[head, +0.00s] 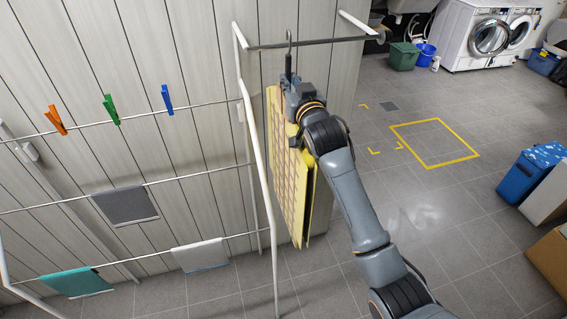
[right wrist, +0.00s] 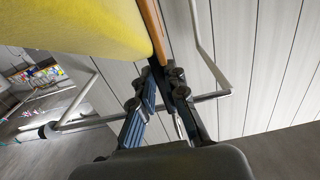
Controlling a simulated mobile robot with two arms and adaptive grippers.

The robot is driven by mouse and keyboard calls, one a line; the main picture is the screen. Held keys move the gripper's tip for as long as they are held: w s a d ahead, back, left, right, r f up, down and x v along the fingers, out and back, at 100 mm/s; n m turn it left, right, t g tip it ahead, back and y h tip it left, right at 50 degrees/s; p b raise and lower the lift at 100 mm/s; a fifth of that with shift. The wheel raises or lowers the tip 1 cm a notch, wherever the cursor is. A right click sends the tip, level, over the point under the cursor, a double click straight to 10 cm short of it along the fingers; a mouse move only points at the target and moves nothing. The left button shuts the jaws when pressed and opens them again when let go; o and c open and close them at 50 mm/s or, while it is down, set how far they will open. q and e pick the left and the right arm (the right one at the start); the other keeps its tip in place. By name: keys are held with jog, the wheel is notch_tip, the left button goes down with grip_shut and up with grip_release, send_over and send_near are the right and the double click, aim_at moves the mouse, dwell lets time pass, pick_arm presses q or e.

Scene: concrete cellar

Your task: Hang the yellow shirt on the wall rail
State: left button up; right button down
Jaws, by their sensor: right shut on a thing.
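The yellow shirt (head: 290,180) hangs flat and upright, seen nearly edge-on, below the wall rail (head: 325,41). Its front has a checked pattern. My right gripper (head: 291,88) is shut at the top of the shirt, on its hanger. The thin hanger hook (head: 289,40) rises above the gripper and crosses the rail in the head view; I cannot tell whether it rests on it. In the right wrist view, the shirt (right wrist: 95,25) and an orange-brown hanger part (right wrist: 153,30) show above the fingers (right wrist: 163,80), with the rail (right wrist: 210,97) behind them. My left gripper is out of view.
A white drying rack (head: 255,150) with pegs and small cloths stands left of the shirt, close to it. Washing machines (head: 490,35) and a green bin (head: 404,56) are at the back right. A blue box (head: 530,172) is at right. The middle floor is clear.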

jog(key=shift+p+v, duration=1.45)
jog(key=shift+v, duration=1.35)
jog(key=shift+s+d, duration=0.1)
jog(key=shift+s, duration=0.3)
